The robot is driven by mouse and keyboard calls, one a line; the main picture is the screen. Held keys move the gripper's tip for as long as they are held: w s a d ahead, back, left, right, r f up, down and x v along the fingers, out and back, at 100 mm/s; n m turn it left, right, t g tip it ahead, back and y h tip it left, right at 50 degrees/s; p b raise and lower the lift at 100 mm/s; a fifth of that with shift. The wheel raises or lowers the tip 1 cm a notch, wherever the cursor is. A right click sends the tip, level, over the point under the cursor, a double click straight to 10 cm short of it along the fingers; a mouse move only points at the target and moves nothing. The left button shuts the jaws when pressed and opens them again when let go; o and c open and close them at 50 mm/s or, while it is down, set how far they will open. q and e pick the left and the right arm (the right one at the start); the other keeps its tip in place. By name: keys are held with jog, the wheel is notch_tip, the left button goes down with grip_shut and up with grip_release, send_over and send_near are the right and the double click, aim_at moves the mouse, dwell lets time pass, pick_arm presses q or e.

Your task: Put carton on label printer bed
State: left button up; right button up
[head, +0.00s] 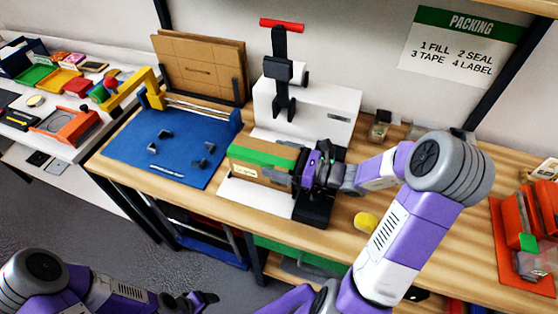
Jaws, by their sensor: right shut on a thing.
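The carton (262,171), brown with a green band and a small pale label, is at the white label printer bed (254,197). My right gripper (299,169) is shut on the carton's right end. The bed's front part shows below the carton. I cannot tell whether the carton rests on the bed or hangs just above it. The white label printer (325,124), with a black column and red handle, stands right behind. My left gripper (204,299) is low at the bottom edge, away from the table; its jaw opening is unclear.
A blue mat (150,150) with small dark blocks and a yellow arm lies left of the carton. Cardboard sheets (200,65) stand behind. A yellow object (366,222) lies on the wood at the front right. Orange bins (527,235) stand at the far right.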

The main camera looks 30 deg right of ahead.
jog(key=shift+r, duration=0.1)
jog(key=o, duration=1)
jog(key=shift+o, duration=0.2)
jog(key=shift+r, duration=0.1)
jog(key=p+v, duration=0.2)
jog(key=v, duration=1)
